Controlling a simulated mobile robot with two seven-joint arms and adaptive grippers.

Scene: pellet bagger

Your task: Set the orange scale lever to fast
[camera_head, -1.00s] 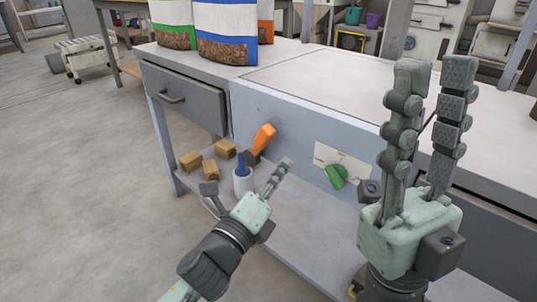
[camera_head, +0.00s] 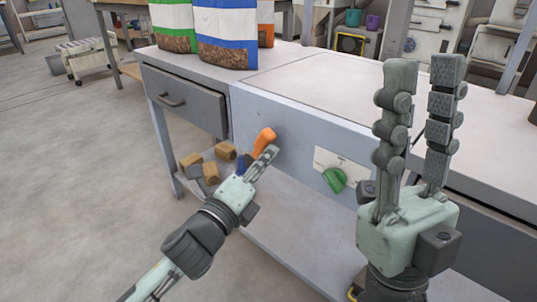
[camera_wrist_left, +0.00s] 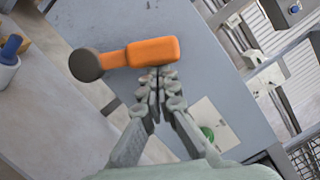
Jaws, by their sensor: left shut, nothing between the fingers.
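The orange scale lever (camera_head: 264,139) sits on the grey front panel and points up in the head view. In the left wrist view, the lever (camera_wrist_left: 152,52) lies crosswise, its dark round pivot end at the left. My left gripper (camera_head: 271,152) is shut and empty, its fingertips right beside the lever handle. In the wrist view its tips (camera_wrist_left: 160,74) are just below the handle's right part; I cannot tell whether they touch. The pivot is hidden in the head view. My right gripper (camera_head: 424,72) is open and empty, fingers upright, in front of the panel's right side.
A green knob (camera_head: 334,180) on a white label plate (camera_head: 345,160) is right of the lever. A grey drawer (camera_head: 181,96) is to the left. Wooden blocks (camera_head: 225,151) and a blue-topped bottle (camera_wrist_left: 9,52) stand on the lower shelf. Bags (camera_head: 226,30) stand on the bench.

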